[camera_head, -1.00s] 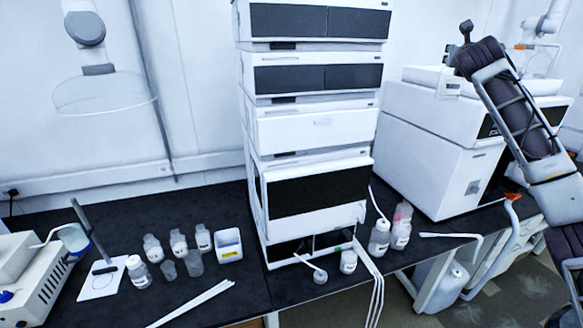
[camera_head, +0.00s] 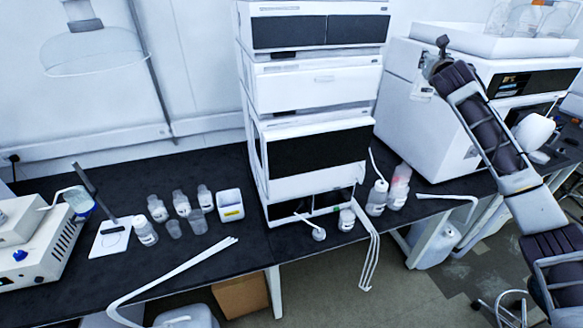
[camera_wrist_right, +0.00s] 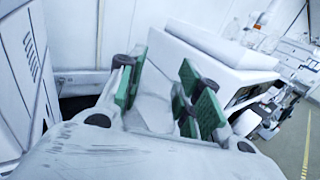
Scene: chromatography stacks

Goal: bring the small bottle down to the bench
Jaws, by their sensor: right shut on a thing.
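My right arm comes in from the right in the head view. Its gripper (camera_head: 436,62) is raised in front of the large white instrument, right of the tall stack. A small pale thing at the gripper is too small to make out there. In the right wrist view the green-padded fingers (camera_wrist_right: 165,88) stand on either side of a pale, whitish thing (camera_wrist_right: 153,103), which looks like the small bottle, partly hidden by the gripper. The black bench (camera_head: 250,245) lies below and to the left of the gripper. My left gripper is not in view.
The white instrument stack (camera_head: 318,80) stands mid-bench. Several bottles, a white bin (camera_head: 230,206) and white tubing (camera_head: 185,265) are to its left. Two bottles (camera_head: 376,198) stand at its right. The large white instrument (camera_head: 425,125) is behind my arm. Bare bench shows at front left.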

